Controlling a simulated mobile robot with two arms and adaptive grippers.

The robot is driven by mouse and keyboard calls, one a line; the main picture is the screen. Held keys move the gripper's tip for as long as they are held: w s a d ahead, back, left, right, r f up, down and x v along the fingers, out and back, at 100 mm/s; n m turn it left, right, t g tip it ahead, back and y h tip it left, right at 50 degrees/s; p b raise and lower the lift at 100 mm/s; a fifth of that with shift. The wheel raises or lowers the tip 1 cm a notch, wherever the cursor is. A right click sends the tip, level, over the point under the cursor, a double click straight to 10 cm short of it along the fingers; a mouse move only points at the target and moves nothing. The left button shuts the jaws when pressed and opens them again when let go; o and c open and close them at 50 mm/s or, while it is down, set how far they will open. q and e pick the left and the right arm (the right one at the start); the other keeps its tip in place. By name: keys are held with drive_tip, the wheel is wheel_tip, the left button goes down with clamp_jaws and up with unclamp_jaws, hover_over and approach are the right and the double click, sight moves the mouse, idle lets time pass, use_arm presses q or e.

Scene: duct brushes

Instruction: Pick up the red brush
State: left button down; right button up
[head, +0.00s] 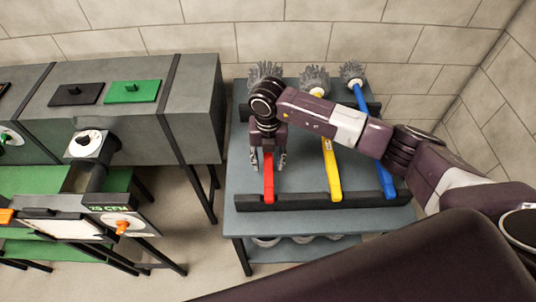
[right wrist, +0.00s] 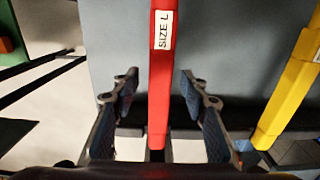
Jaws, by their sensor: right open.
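The red brush lies on the rack table at the left of three brushes. Its red handle (head: 269,180) points toward the front edge, and its grey bristle head (head: 265,72) is at the back, with my wrist covering the part between. My right gripper (head: 268,165) is open over the handle, with one finger on each side. In the right wrist view the red handle (right wrist: 161,75), with a "SIZE L" label, runs between the open fingers (right wrist: 158,115). Gaps show on both sides of it. My left gripper is not in view.
A yellow brush (head: 331,170) and a blue brush (head: 378,155) lie to the right on the same table (head: 300,221). A dark rail (head: 300,199) runs along the front. A grey duct machine (head: 190,110) with green panels stands to the left.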

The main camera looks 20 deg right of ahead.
clamp_jaws()
idle(0.3)
drive_tip(key=shift+r, duration=0.1)
wheel_tip(320, 180, up, 25)
drive_tip(key=b, duration=0.1)
idle(1.0)
drive_tip(key=shift+d, duration=0.1)
